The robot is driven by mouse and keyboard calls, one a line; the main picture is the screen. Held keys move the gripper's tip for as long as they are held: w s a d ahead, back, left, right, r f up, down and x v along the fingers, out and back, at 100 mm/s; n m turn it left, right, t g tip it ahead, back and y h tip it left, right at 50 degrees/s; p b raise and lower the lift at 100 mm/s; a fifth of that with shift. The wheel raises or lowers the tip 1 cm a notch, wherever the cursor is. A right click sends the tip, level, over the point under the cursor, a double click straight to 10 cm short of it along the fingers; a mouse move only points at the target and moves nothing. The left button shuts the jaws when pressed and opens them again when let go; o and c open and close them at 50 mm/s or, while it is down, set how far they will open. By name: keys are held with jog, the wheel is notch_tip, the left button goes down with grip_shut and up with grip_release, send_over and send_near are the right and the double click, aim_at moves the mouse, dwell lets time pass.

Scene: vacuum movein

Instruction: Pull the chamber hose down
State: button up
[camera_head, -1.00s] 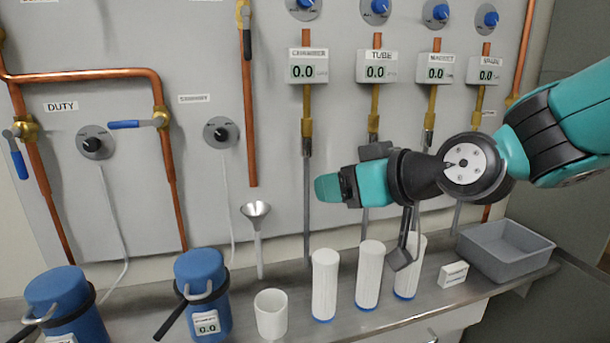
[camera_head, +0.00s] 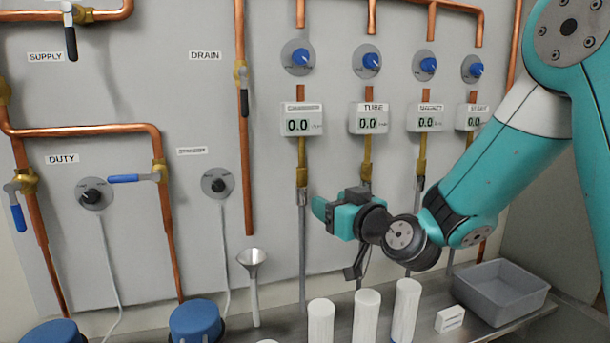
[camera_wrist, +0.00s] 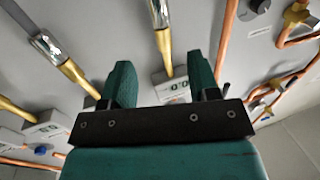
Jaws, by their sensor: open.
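The chamber hose (camera_head: 302,255) is a grey line hanging below the leftmost meter (camera_head: 302,119), which reads 0.0. A metal connector joins it to a brass fitting (camera_head: 302,160) under the meter. My gripper (camera_head: 322,209) is open and empty, just right of the hose near its upper end; I cannot tell the depth gap. In the wrist view, my two fingers (camera_wrist: 162,80) stand apart, with a meter (camera_wrist: 172,88) behind the gap. A brass fitting (camera_wrist: 164,52) and shiny connector (camera_wrist: 158,14) lie above it in that picture, apparently the chamber line's.
Tube (camera_head: 369,119) and magnet (camera_head: 425,117) meters and their lines are close to the right, partly behind my arm. A funnel (camera_head: 251,259) is at left. White cylinders (camera_head: 365,316) and a grey bin (camera_head: 500,290) stand on the bench below. The drain pipe (camera_head: 244,160) runs at left.

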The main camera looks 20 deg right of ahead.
aim_at(305, 191)
jog(key=p+x, duration=0.5)
jog(key=x, duration=0.4)
jog(key=shift+r, duration=0.1)
jog(key=shift+w+a, duration=0.1)
jog(key=shift+w, duration=0.2)
